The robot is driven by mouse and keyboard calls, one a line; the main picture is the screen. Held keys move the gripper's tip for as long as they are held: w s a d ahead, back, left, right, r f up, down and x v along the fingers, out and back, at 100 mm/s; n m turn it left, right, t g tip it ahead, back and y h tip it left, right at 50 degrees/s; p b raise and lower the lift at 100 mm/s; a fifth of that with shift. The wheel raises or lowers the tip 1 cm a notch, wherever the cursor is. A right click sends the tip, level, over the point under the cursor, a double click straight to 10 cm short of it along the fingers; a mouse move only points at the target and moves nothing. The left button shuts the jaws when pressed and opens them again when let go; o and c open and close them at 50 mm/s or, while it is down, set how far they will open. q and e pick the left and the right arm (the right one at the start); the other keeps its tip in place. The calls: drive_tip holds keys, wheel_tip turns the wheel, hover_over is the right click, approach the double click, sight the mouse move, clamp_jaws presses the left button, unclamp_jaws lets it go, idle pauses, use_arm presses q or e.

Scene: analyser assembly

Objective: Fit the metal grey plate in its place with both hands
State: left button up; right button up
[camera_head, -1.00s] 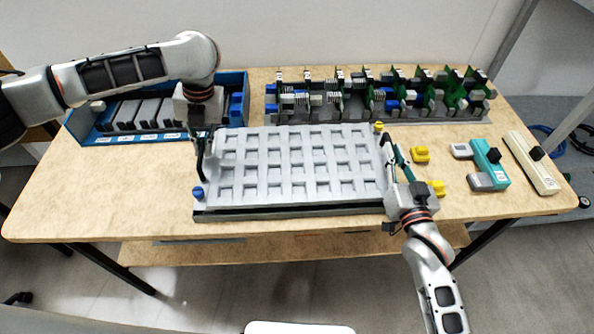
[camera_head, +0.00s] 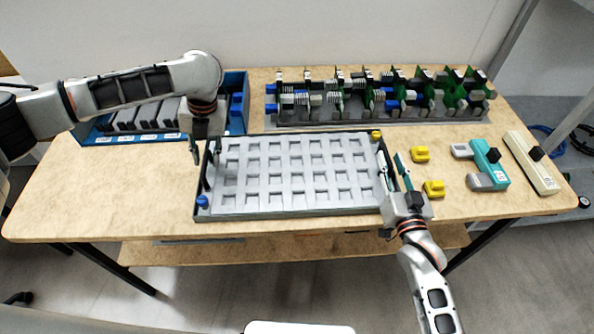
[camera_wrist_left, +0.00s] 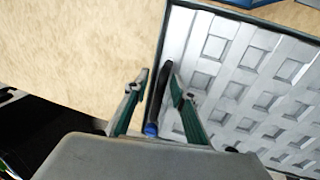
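The grey plate (camera_head: 262,166), with rows of square pockets, lies flat inside the dark frame (camera_head: 290,214) on the table. It also shows in the left wrist view (camera_wrist_left: 205,85). A blue knob (camera_head: 203,201) is at its front left corner and a yellow knob (camera_head: 376,135) at its back right. My left gripper (camera_head: 203,150) is at the plate's left edge, its fingers apart; in the left wrist view (camera_wrist_left: 157,80) a black bar lies between them, not visibly clamped. My right gripper (camera_head: 392,160) is at the plate's right edge, its fingers apart.
A blue bin (camera_head: 238,78) with grey modules stands at the back left. A rack of green boards (camera_head: 380,98) stands behind the plate. Yellow clips (camera_head: 420,154), a teal part (camera_head: 491,165) and a cream part (camera_head: 531,163) lie to the right. The table's front left is clear.

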use_arm(q)
drive_tip(key=shift+d, duration=0.1)
idle(0.3)
use_arm(e)
drive_tip(key=shift+s+f, duration=0.1)
drive_tip(key=shift+s, duration=0.4)
use_arm(q)
wheel_tip(320, 180, up, 12)
drive_tip(key=d, duration=0.2)
drive_tip(key=shift+w+f, duration=0.15)
use_arm(e)
drive_tip(key=s, duration=0.3)
drive_tip(key=s+d, duration=0.1)
drive_tip(key=s, duration=0.7)
drive_tip(key=shift+d, duration=0.15)
use_arm(q)
drive_tip(key=shift+d, duration=0.15)
